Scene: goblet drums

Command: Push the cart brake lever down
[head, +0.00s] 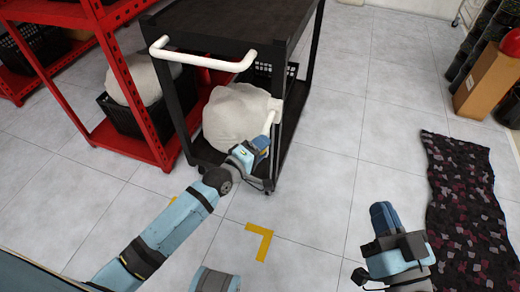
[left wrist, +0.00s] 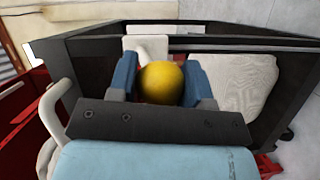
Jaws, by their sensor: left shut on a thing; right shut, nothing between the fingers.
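A black cart (head: 171,100) with a white push handle (head: 200,60) stands at the upper middle of the head view. A white brake lever (head: 269,121) is mounted on the cart's near right post and reaches down to my left gripper (head: 262,144). In the left wrist view, a round yellow knob (left wrist: 161,82) sits between the blue fingers of the left gripper (left wrist: 161,90), which are shut on it. The fingers hide the knob in the head view. My right gripper (head: 383,218) is shut and empty, over the floor at the lower right, away from the cart.
A pale sack (head: 232,118) lies on the cart's lower shelf. A red rack (head: 122,75) with dark crates stands to the left. A yellow corner mark (head: 264,240) is on the floor. A patterned rug (head: 462,185) and cardboard box (head: 487,82) are at right. The tiles between are clear.

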